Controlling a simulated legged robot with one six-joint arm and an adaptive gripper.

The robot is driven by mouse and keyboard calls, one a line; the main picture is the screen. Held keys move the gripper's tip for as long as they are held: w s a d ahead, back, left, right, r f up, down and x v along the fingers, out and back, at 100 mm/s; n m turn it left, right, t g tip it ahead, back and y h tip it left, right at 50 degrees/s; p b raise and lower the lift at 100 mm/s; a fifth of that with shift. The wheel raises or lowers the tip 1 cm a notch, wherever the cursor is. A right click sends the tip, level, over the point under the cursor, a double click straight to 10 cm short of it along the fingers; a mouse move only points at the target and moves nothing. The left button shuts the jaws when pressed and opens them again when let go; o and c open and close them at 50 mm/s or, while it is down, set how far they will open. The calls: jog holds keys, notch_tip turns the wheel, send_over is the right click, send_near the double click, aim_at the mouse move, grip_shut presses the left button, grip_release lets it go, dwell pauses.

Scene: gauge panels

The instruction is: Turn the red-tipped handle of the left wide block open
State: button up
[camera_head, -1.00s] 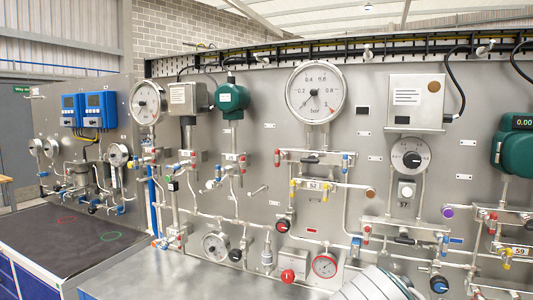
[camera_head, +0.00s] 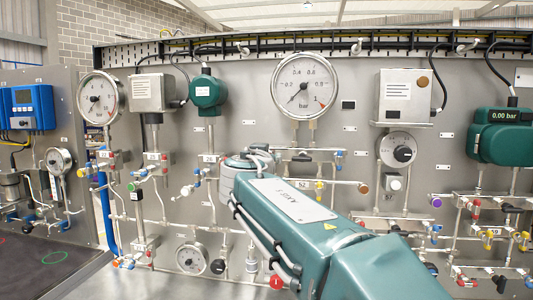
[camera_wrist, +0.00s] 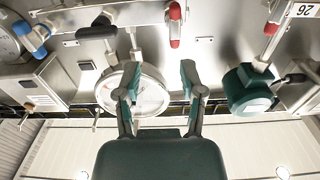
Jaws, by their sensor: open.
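The wide block (camera_head: 312,150) sits below the large bar gauge (camera_head: 306,86) in the head view; my arm hides its left end. The wrist view is upside down. There the red-tipped handle (camera_wrist: 175,24) points up and down the picture. The block's black handle (camera_wrist: 97,28) and blue-tipped handle (camera_wrist: 40,36) lie left of it. My gripper (camera_wrist: 159,82) is open and empty, its fingers apart below the red-tipped handle in the picture, with the large gauge (camera_wrist: 133,92) beyond the left finger. No touch shows. The head view does not show my gripper.
Another red-tipped handle (camera_wrist: 271,26) and a green transmitter (camera_wrist: 247,88) are to the right in the wrist view. A grey box (camera_wrist: 33,84) is to the left. Thin pipes and several valves crowd the panel (camera_head: 235,115) around the block.

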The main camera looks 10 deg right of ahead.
jog(key=x, duration=0.4)
jog(key=a+x, duration=0.1)
jog(key=x, duration=0.2)
jog(key=shift+w+f, duration=0.1)
jog(key=shift+w, duration=0.25)
jog(key=c, duration=0.7)
jog(key=shift+a+f, duration=0.1)
jog(key=shift+a, duration=0.35)
grip_shut()
